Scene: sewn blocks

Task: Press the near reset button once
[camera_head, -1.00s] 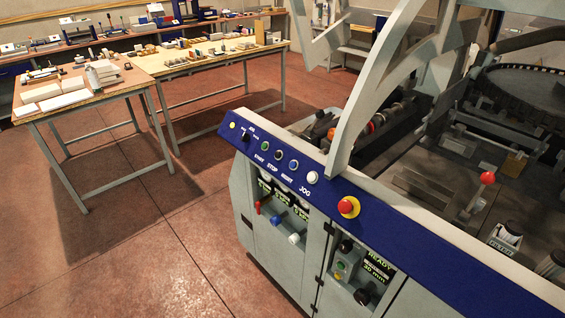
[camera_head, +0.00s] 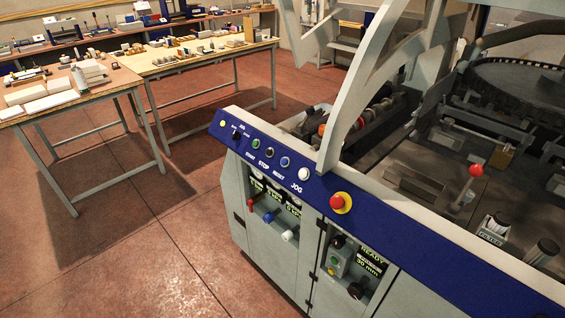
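The machine's blue control panel (camera_head: 400,241) runs along its top front edge. On it, in a row, are a black selector switch (camera_head: 236,133), a green START button (camera_head: 256,144), a black STOP button (camera_head: 270,152), a blue RESET button (camera_head: 285,162) and a white JOG button (camera_head: 304,174). A red emergency stop (camera_head: 338,202) on a yellow base sits further right. Only one button labelled RESET shows. My gripper is not in view, and nothing touches the panel.
Below the panel, recesses hold coloured knobs (camera_head: 270,214) and a small display reading READY (camera_head: 372,255). A pale curved frame arm (camera_head: 350,95) rises just behind the panel. Worktables (camera_head: 110,87) with loose items stand at the left. The floor (camera_head: 130,240) before the machine is clear.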

